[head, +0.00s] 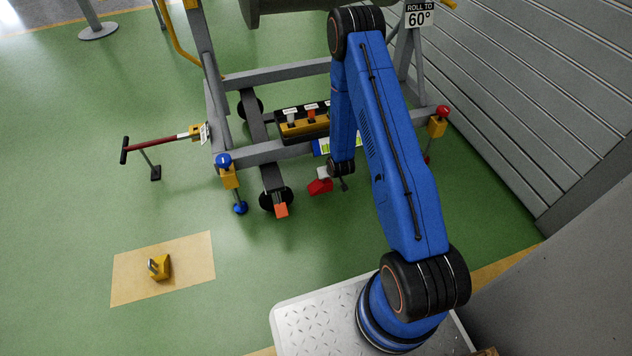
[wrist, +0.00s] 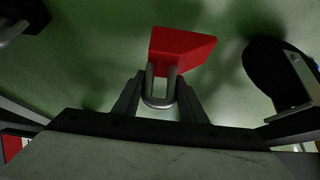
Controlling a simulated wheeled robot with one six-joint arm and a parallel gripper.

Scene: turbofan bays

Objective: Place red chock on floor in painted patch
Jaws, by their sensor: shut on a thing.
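The red chock (head: 320,187) is a small wedge near the floor, beside the grey stand's wheels in the head view. In the wrist view the red chock (wrist: 182,50) shows with its grey metal loop handle between the fingers. My gripper (wrist: 160,98) is shut on that handle. The gripper (head: 340,182) is small and partly dark in the head view. Whether the chock touches the floor I cannot tell. The painted patch (head: 200,252) is a tan rectangle on the green floor at the lower left. A yellow chock (head: 159,267) with a handle sits on it.
The grey stand (head: 275,152) with a blue-topped jack (head: 228,178), a red-topped jack (head: 437,124) and a caster (head: 275,200) stands around the gripper. A red tow bar (head: 160,142) reaches out to the left. Green floor between stand and patch is clear.

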